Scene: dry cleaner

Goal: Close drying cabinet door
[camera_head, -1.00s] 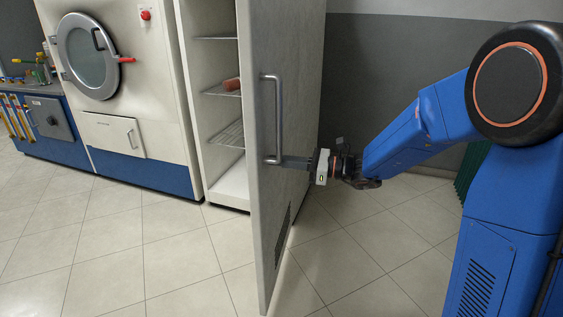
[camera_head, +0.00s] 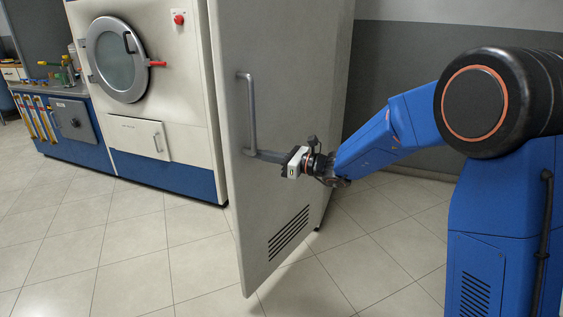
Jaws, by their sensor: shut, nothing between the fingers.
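The drying cabinet door (camera_head: 285,100) is a tall light-grey panel with a vent grille low down. It stands partly open, swung out from the cabinet, and now hides the cabinet's inside and shelves. Its vertical bar handle (camera_head: 250,112) is near the door's left edge. My gripper (camera_head: 256,154) reaches in from the right in front of the door's outer face. Its fingers are shut, with their tips at the lower end of the handle. I cannot tell whether they touch the handle or the door.
A white and blue cleaning machine (camera_head: 150,110) with a round glass door stands left of the cabinet. A blue counter (camera_head: 75,140) with tools is farther left. The tiled floor (camera_head: 110,250) in front is clear. A grey wall (camera_head: 430,90) is behind my arm.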

